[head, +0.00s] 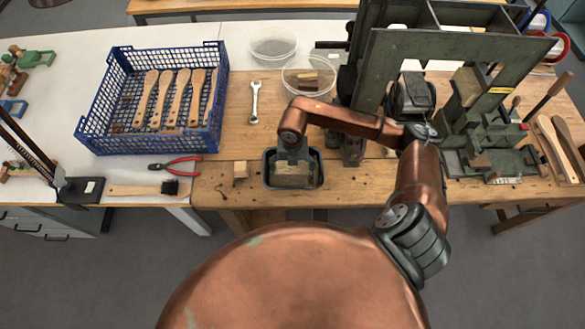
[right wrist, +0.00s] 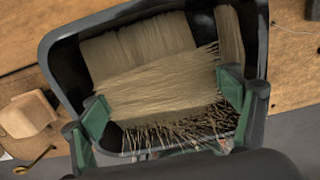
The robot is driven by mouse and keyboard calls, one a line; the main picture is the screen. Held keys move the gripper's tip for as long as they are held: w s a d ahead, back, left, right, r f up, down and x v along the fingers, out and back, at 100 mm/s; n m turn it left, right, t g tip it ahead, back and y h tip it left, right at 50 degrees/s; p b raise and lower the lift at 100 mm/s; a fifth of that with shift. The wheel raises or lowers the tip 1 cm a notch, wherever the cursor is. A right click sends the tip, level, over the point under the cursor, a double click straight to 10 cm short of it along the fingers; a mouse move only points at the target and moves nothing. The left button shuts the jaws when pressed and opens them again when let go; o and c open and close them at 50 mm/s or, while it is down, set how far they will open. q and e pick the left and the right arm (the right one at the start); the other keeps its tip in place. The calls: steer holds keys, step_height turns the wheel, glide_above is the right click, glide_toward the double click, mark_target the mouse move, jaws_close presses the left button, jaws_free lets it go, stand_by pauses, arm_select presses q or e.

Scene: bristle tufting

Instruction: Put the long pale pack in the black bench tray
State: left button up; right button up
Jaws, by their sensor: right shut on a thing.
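The black bench tray (head: 266,170) stands near the bench's front edge, and its rim also shows in the right wrist view (right wrist: 53,62). My right gripper (head: 293,161) points down over the tray. In the right wrist view its green-padded fingers are shut on a long pale pack (right wrist: 165,88) of bristles, one finger at each end. The pack lies within the tray's outline; whether it touches the floor is hidden. Other pale bristle packs lie in the tray, one behind (right wrist: 135,45) and one at the right (right wrist: 229,35). My left gripper is not in view.
A small wooden block (head: 240,170) stands just left of the tray. A wrench (head: 254,101), red pliers (head: 176,163) and a blue crate (head: 150,143) of wooden handles lie further left. Clear bowls (head: 274,43) stand behind. A green machine (head: 440,52) stands at the right.

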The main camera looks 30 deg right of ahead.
mark_target(293, 168)
steer(key=shift+f, duration=0.15)
steer(key=o, duration=1.2)
step_height(293, 168, up, 12)
steer(key=shift+r+p, duration=0.2)
steer(key=shift+p, duration=0.15)
